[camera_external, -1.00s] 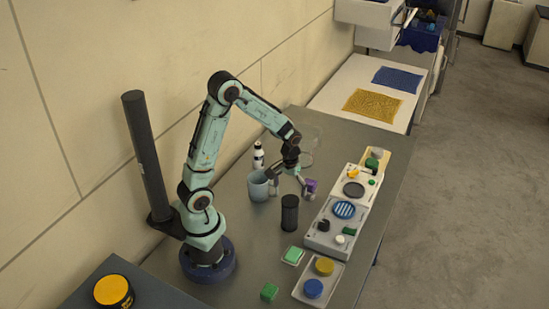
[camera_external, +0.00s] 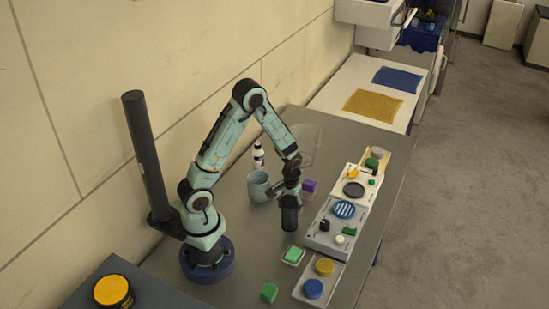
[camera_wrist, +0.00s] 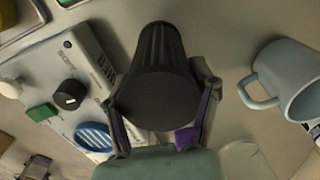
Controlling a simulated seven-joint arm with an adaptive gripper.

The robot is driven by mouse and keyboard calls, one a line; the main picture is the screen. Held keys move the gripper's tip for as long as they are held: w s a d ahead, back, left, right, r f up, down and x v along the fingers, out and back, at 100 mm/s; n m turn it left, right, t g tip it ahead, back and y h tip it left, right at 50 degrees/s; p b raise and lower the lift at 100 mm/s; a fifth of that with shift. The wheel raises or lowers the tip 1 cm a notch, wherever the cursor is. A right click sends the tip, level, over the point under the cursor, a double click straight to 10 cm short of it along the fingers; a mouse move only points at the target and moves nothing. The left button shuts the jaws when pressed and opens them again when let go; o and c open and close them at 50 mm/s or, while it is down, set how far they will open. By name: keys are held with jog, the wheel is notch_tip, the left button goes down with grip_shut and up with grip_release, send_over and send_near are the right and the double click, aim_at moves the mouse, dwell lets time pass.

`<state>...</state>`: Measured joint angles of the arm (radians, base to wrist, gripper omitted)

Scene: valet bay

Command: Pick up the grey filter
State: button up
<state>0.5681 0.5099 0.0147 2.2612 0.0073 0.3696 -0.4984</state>
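The grey filter (camera_external: 289,218) is a dark, ribbed cylinder standing upright on the grey bench; in the wrist view it (camera_wrist: 158,95) fills the middle, its round top towards the camera. My gripper (camera_external: 289,193) is low over it, pointing down, with a finger on each side of its upper part. In the wrist view my gripper's fingers (camera_wrist: 158,103) flank the filter closely and look open. Whether either finger touches it is hard to tell.
A blue-grey mug (camera_external: 259,188) stands close left of the filter, with a white bottle (camera_external: 258,156) behind. A purple block (camera_external: 309,186) is just behind right. A green-topped piece (camera_external: 293,255) lies in front.

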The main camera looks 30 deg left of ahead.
jog(key=c, duration=0.3)
jog(key=shift+c, duration=0.2)
